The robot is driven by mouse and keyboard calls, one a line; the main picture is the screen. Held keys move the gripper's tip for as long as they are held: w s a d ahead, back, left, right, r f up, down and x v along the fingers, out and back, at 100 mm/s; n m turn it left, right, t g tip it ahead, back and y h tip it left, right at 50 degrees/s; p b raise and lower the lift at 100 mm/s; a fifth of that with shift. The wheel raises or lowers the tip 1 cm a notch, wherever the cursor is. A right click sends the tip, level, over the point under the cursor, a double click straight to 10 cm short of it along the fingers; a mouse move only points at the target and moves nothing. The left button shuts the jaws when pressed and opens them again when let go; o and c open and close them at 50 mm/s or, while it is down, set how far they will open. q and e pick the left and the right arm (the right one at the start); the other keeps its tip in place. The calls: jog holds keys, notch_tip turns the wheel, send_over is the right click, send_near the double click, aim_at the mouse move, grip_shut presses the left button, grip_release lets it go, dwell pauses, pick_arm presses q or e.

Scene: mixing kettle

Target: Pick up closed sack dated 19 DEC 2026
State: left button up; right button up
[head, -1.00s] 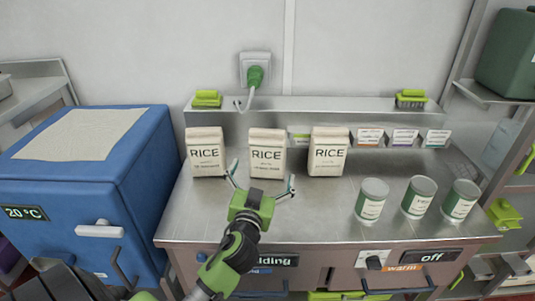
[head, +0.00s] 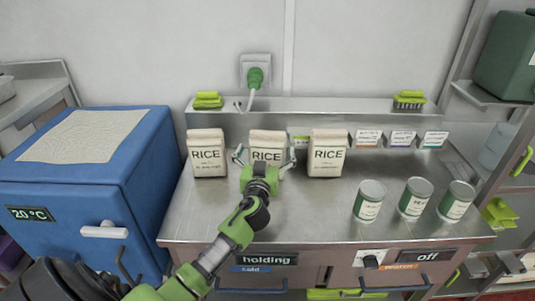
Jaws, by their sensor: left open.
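Three white sacks labelled RICE stand upright in a row on the steel counter: a left sack (head: 208,156), a middle sack (head: 267,138) and a right sack (head: 327,155). Small print on them is too small to read, so I cannot tell which is dated 19 DEC 2026. My left gripper (head: 265,157) is open in front of the middle sack, with one finger at each side of it. The gripper hides the lower part of that sack. Whether the fingers touch it I cannot tell. My right gripper is not in view.
Three green-and-white cans (head: 415,198) stand at the counter's right. A blue cooler box (head: 130,185) stands left of the counter (head: 310,215). The front middle of the counter is clear.

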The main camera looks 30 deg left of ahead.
pick_arm(q)
jog(key=x, duration=0.4)
jog(key=shift+p, duration=0.4)
jog(key=shift+d, duration=0.1)
jog(key=shift+c, duration=0.4)
jog(key=c, duration=1.9)
jog(key=shift+w+r, duration=0.1)
jog(key=shift+r, duration=0.05)
